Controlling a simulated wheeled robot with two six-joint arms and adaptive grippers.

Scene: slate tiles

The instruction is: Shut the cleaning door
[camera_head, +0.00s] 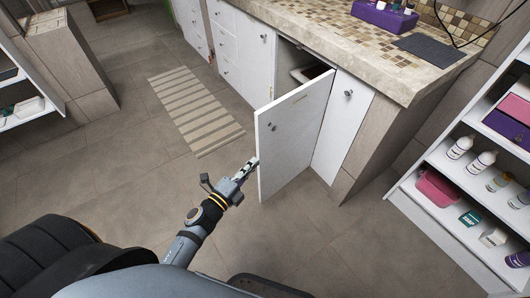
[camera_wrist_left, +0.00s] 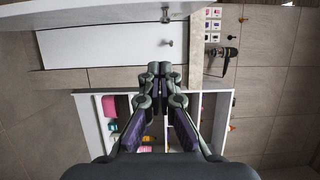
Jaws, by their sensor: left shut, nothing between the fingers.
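The white cabinet door (camera_head: 293,135) stands open under the counter, swung out into the room, with a knob on its face near the upper left. The cabinet opening (camera_head: 302,68) behind it shows a dark inside with something pale in it. My left gripper (camera_head: 253,163) is shut and empty, with its tips close to the door's outer left edge; I cannot tell whether they touch. In the left wrist view the closed fingertips (camera_wrist_left: 160,69) are below a white panel (camera_wrist_left: 100,43) with a knob; I cannot tell which panel this is. My right gripper is not in view.
The stone counter (camera_head: 330,38) carries a purple box (camera_head: 384,15). A white shelf unit (camera_head: 440,205) with bottles and a pink bin (camera_head: 437,189) stands at the right. A striped mat (camera_head: 195,110) lies on the tiled floor.

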